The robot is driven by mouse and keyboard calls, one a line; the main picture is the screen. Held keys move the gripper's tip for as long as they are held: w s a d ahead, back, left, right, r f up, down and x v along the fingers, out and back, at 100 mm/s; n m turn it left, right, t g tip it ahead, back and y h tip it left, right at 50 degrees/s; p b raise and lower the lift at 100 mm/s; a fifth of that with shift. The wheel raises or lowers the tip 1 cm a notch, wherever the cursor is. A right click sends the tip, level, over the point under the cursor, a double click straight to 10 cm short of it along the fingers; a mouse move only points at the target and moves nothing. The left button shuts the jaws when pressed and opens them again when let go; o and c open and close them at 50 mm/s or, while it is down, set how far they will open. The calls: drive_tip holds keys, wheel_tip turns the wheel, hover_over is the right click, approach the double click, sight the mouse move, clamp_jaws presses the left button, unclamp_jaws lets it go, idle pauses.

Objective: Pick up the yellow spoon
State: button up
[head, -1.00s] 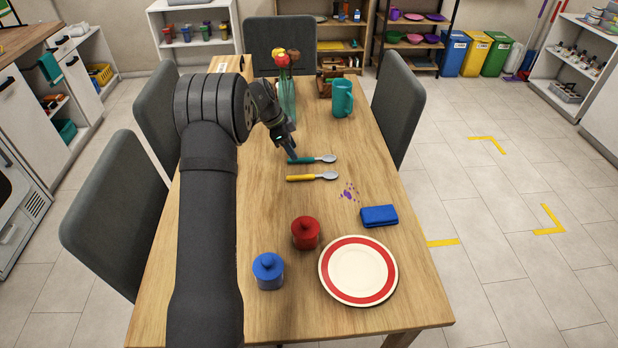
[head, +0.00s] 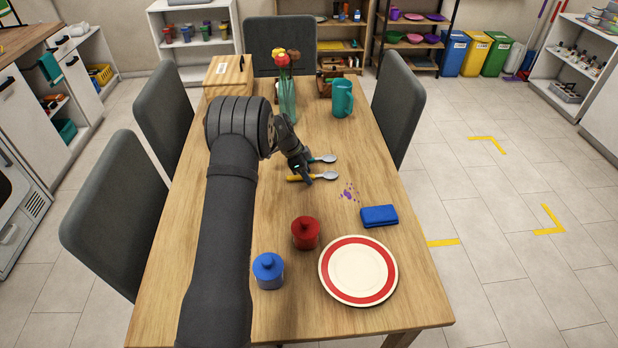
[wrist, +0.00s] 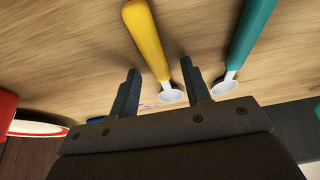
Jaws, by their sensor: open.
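The yellow spoon (head: 327,176) lies on the wooden table, its yellow handle to the left and its metal bowl to the right. It also shows in the wrist view (wrist: 147,36), where its lower handle and bowl appear between my two fingers. My gripper (head: 306,180) is open and over the yellow spoon, hiding part of its handle in the head view. Whether the fingers touch the spoon or table cannot be told. A teal-handled spoon (head: 328,158) lies just behind it, partly hidden by my gripper. In the wrist view the teal spoon (wrist: 250,35) is outside the right finger.
A teal mug (head: 342,99) and flower vase (head: 287,98) stand behind.

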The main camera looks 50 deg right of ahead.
drive_tip(key=shift+f, duration=0.1)
idle(0.4)
clamp_jaws()
